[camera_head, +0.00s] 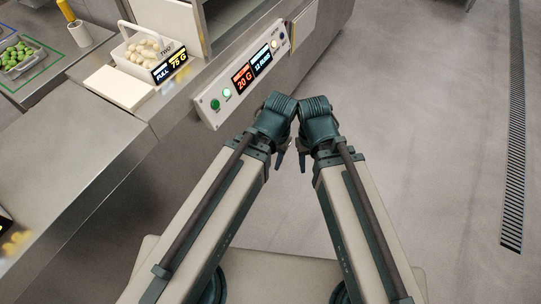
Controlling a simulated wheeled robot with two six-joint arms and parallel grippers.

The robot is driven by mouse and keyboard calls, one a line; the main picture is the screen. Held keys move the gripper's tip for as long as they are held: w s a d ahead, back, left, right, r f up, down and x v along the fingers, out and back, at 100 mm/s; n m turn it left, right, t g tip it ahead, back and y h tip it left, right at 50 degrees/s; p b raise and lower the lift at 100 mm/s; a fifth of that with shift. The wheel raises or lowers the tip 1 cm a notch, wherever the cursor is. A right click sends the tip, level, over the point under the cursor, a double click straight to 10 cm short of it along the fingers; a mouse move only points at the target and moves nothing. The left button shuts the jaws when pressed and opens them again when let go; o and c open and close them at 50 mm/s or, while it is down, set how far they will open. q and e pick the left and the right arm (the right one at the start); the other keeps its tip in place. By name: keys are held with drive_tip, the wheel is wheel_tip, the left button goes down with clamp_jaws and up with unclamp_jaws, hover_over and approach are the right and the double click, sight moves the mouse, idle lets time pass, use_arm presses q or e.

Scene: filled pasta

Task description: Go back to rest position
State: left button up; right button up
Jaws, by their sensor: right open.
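Both of my arms reach forward from the bottom of the view, and their dark wrists come close together near the middle. My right gripper (303,157) shows only as small dark finger parts below its wrist; it is open, with nothing seen in it. My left gripper (280,160) shows as a small dark tip below its wrist, mostly hidden by the arm, so its jaws cannot be made out. Both grippers are over the floor, to the right of the steel counter (95,160) and apart from the objects on it.
A control panel (243,76) with lit displays and buttons fronts the counter near my wrists. A white basket (125,57) of pale pasta stands on a scale at upper left. A tray of green pieces (20,57) lies farther left. The grey floor (430,130) at right is clear.

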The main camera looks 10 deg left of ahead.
wheel_tip(320, 180, up, 9)
drive_tip(key=p, duration=0.9)
